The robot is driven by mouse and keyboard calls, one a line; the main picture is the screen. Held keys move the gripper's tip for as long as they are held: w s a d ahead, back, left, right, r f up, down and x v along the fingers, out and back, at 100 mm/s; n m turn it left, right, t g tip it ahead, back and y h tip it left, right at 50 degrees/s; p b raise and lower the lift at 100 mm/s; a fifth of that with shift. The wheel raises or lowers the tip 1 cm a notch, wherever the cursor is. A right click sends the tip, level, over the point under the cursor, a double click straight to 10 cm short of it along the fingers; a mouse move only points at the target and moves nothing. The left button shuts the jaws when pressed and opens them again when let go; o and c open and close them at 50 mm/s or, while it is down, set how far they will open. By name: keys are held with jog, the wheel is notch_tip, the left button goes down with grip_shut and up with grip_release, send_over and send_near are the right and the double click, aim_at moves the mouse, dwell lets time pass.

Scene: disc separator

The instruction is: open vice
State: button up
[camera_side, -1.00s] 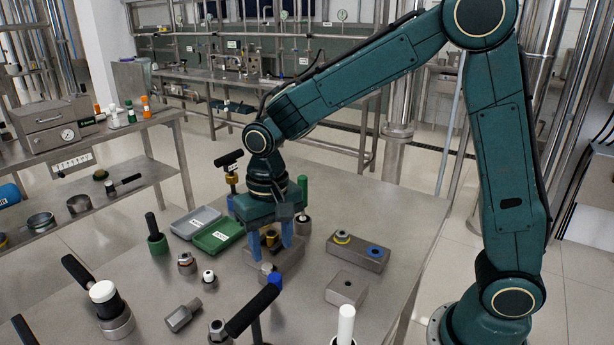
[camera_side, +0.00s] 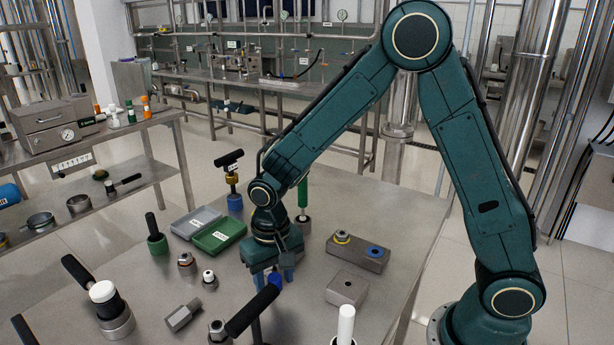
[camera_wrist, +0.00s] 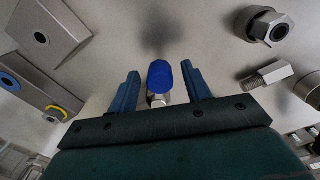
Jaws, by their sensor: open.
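A blue knob (camera_wrist: 160,75) with a metal nut-like part at its base shows in the wrist view. My gripper (camera_wrist: 160,88) is open, with one blue finger on each side of the knob and a visible gap on both sides. In the side view my gripper (camera_side: 279,282) is low over the table, and the blue knob (camera_side: 274,280) shows at its fingers, partly behind a black handle. The vice body is mostly hidden by my gripper in the side view. I cannot tell how far apart its jaws are.
The black-handled tool (camera_side: 252,310) stands close in front of my gripper. A grey block with yellow and blue rings (camera_side: 358,253) and a smaller holed block (camera_side: 346,289) lie to the right. Green and grey trays (camera_side: 219,236) and several metal fittings lie to the left.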

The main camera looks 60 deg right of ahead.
jog(key=shift+c, duration=0.2)
grip_shut()
jog(key=shift+a, duration=0.1)
jog(key=m, duration=0.1)
jog(key=w+a+m, duration=0.1)
jog(key=m, duration=0.2)
jog(key=shift+w+a, duration=0.25)
jog(key=shift+w, duration=0.1)
jog(key=m, duration=0.1)
jog(key=w+m, duration=0.1)
jog(key=shift+w+a+m, duration=0.2)
jog(key=shift+a+m, duration=0.15)
jog(key=shift+m, duration=0.05)
jog(key=w+m, duration=0.2)
jog(key=m, duration=0.1)
jog(key=shift+a+r+m, duration=0.1)
jog(key=shift+a+m, duration=0.1)
jog(key=shift+m, duration=0.1)
jog(key=shift+w+d+m, duration=0.1)
jog(key=shift+w+m, duration=0.45)
jog(key=shift+m, duration=0.35)
jog(key=shift+w+d+m, duration=0.1)
jog(key=shift+w+m, duration=0.4)
jog(key=shift+m, duration=0.4)
